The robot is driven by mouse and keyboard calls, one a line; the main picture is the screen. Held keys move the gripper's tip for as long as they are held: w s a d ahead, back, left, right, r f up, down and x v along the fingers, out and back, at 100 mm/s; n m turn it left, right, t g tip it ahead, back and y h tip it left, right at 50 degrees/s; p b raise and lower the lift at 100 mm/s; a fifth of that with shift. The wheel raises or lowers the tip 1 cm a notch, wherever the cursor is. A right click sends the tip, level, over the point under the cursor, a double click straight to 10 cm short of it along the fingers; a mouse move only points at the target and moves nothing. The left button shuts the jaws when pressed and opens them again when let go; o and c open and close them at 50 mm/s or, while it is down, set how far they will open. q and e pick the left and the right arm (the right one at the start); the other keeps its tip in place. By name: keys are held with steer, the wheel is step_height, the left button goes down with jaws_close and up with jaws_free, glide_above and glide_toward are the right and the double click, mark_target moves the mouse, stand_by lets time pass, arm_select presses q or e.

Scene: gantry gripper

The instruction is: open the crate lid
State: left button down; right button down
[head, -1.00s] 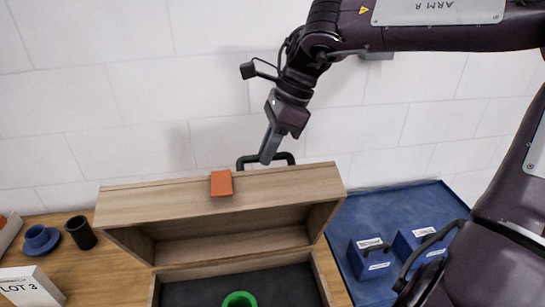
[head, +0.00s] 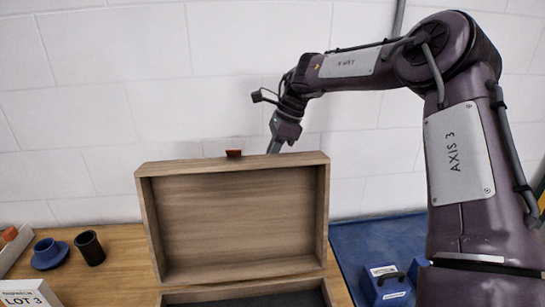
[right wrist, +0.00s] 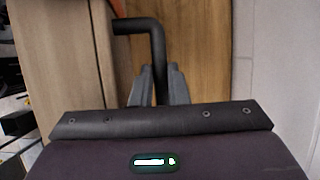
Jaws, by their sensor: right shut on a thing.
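In the right wrist view my right gripper (right wrist: 158,85) is shut on a black bent handle (right wrist: 148,28) beside the lid's wood. My left gripper is not in view.
A blue cup on a saucer (head: 47,254), a dark cup (head: 90,248) and a white LOT 3 box (head: 28,293) are on the table at left. A blue mat (head: 375,240) with a blue handled box (head: 386,284) lies at right. A white wall (head: 100,100) is behind.

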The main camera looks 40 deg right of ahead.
steer(key=shift+d+f, duration=0.15)
steer(key=shift+f, duration=0.1)
